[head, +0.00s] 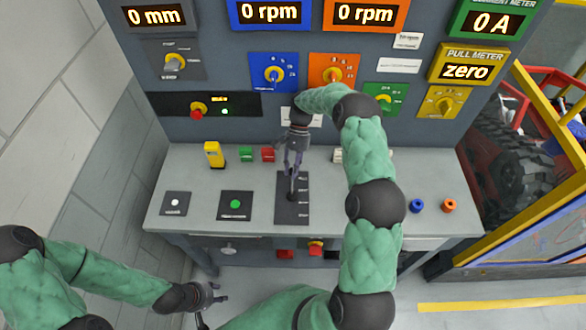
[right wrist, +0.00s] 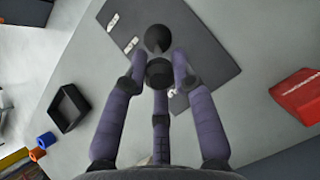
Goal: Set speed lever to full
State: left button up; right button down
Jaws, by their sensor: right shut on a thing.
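The speed lever (head: 292,196) is a dark, short lever on a black plate (head: 284,217) with small white labels down its right side, on the grey console top. It stands about mid-plate in the head view, partly hidden by my gripper. My right gripper (head: 292,174) reaches down over the plate and is shut on the lever. In the right wrist view, its purple fingers (right wrist: 160,75) close around the lever, whose round black knob (right wrist: 158,38) shows near the fingertips. The labels are too small to read. My left gripper (head: 216,292) is empty, fingers apart, below the console's front edge.
A green button plate (head: 236,205) and a white button plate (head: 176,204) lie left of the lever plate. A yellow switch (head: 213,154) stands behind them. Blue (head: 417,205) and orange (head: 449,205) rings sit at the right.

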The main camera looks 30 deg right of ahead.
jog(key=shift+f, duration=0.15)
jog(key=c, duration=1.2)
grip_release()
jog(key=shift+o, duration=0.8)
jog(key=shift+w+d+f, duration=0.1)
jog(key=shift+w+d, duration=0.05)
jog(key=shift+w, duration=0.1)
jog(key=shift+s, duration=0.1)
jog(key=shift+r, duration=0.25)
notch_tip(320, 180, up, 10)
jog(key=shift+f, duration=0.2)
jog(key=shift+f, duration=0.1)
